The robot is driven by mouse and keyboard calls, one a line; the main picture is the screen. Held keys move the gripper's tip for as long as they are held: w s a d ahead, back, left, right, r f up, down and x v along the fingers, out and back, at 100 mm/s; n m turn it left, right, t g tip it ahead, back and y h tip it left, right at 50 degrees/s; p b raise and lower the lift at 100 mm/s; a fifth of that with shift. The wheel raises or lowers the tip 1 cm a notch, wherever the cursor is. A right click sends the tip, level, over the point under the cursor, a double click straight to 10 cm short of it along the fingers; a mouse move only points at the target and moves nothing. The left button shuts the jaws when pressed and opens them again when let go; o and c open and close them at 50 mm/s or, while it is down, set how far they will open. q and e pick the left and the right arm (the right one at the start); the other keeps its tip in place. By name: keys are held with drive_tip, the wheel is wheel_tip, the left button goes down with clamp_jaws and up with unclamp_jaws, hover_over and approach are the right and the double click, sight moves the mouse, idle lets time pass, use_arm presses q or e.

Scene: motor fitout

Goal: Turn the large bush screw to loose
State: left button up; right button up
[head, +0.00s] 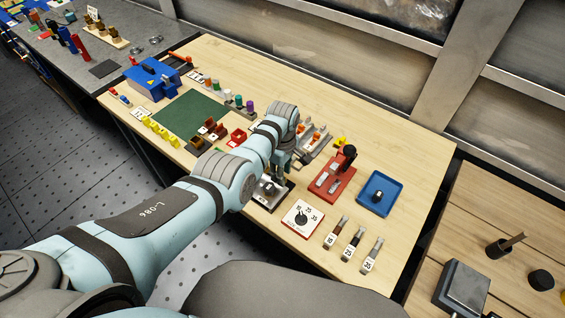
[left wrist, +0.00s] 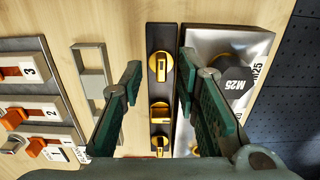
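My left gripper (head: 281,170) points down over the work table near its middle, and its fingers hide part of what lies below. In the left wrist view, the left gripper (left wrist: 158,95) is open, with its two green fingers apart and nothing between the tips. Below and between them is a dark strip with yellow slotted knobs; the top knob (left wrist: 160,66) has its bar upright, the middle knob (left wrist: 159,112) lies crosswise. Right of the strip, a silver plate (left wrist: 215,45) carries a black M25 hex piece (left wrist: 232,84). No label names the large bush screw. My right gripper is not in view.
A white dial card (head: 303,217) and several numbered tools (head: 352,243) lie near the front edge. A red block (head: 331,180) and a blue tray (head: 380,194) stand to the right. Numbered orange switches (left wrist: 35,72) lie left in the wrist view.

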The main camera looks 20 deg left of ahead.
use_arm(q)
wheel_tip(320, 180, up, 11)
drive_tip(key=shift+r, duration=0.15)
idle(0.4)
